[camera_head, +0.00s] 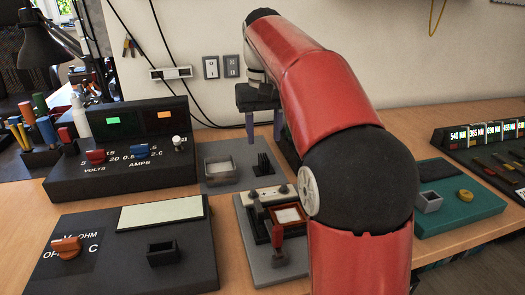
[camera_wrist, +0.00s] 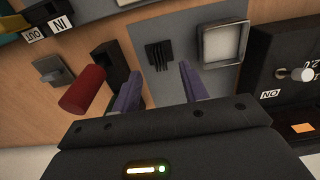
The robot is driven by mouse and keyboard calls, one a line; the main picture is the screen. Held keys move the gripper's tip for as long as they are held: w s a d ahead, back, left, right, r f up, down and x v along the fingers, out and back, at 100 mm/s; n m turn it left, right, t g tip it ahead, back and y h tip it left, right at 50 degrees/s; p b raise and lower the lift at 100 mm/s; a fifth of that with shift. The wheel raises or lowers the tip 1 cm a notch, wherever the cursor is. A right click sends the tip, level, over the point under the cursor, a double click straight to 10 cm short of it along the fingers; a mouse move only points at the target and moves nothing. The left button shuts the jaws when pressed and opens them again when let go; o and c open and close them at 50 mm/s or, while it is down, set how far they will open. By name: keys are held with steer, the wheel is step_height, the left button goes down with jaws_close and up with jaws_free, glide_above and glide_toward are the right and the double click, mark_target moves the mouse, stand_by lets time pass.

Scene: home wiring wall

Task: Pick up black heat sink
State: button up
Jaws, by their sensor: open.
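The black heat sink (camera_head: 263,165) stands on a grey board (camera_head: 225,182) on the bench, beside a square light-grey tray (camera_head: 219,168). In the wrist view the finned heat sink (camera_wrist: 160,56) lies beyond my fingertips, roughly between their lines, with the tray (camera_wrist: 222,42) to its right. My gripper (camera_head: 263,138) is above the back of that board, fingers pointing down. In the wrist view my gripper (camera_wrist: 158,75) is open, its two purple fingers apart with nothing between them. The heat sink is apart from the fingers.
A red cylinder (camera_wrist: 84,90) and a black block (camera_wrist: 112,62) stand left of the fingers in the wrist view. A black meter panel (camera_head: 120,180) with knobs is left of the board. A switch board (camera_head: 262,262) is in front. The wall is close behind.

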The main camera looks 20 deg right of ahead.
mark_target(264, 157)
steer(key=shift+w+f, duration=0.15)
steer(key=shift+w, duration=0.2)
step_height(264, 157, down, 8)
steer(key=shift+w+d+r+b, duration=0.15)
steer(key=shift+r+b, duration=0.1)
steer(key=shift+b, duration=0.55)
jaws_close()
